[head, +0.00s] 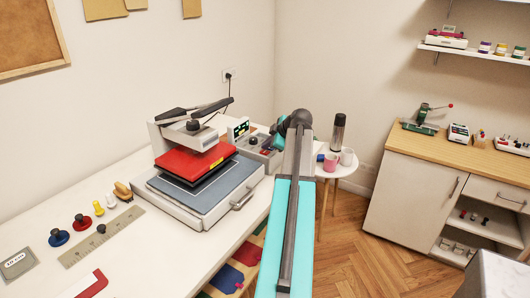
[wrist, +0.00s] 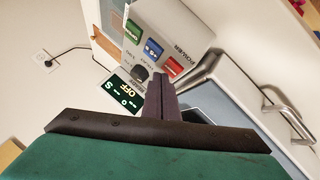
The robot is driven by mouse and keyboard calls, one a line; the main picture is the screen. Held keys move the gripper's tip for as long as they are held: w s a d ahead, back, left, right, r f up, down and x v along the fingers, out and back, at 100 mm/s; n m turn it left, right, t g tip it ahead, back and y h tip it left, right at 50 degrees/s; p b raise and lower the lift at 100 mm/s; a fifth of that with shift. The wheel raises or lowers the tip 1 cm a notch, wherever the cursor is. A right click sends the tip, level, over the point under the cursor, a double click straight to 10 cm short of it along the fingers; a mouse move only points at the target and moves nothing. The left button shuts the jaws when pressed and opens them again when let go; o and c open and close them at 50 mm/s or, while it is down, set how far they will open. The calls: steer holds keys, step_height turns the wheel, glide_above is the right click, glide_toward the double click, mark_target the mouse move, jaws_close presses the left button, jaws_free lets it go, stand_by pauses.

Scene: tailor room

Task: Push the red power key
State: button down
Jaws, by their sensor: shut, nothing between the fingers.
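The red power key (wrist: 174,66) sits on a grey control panel (wrist: 190,35) in the wrist view, with POWER printed beside it. A blue key (wrist: 153,48) and a green key (wrist: 133,32) sit in the same row. In the head view the control box (head: 266,140) stands beside the heat press, partly behind my arm.
The heat press (head: 205,190) with its red plate stands on the white table (head: 140,235). Its metal handle (wrist: 285,110) is right of my fingers in the wrist view. A round side table (head: 345,168) with mugs and a flask stands behind my arm.

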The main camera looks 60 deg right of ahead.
mark_target(267, 153)
steer(key=shift+f+b, duration=0.55)
steer(key=shift+b, duration=0.1)
stand_by(0.9)
steer(key=shift+r, duration=0.55)
steer(key=shift+r, duration=0.15)
stand_by(0.3)
step_height(267, 153, up, 6)
steer(key=shift+f+p, duration=0.15)
steer(key=shift+p, duration=0.45)
stand_by(0.7)
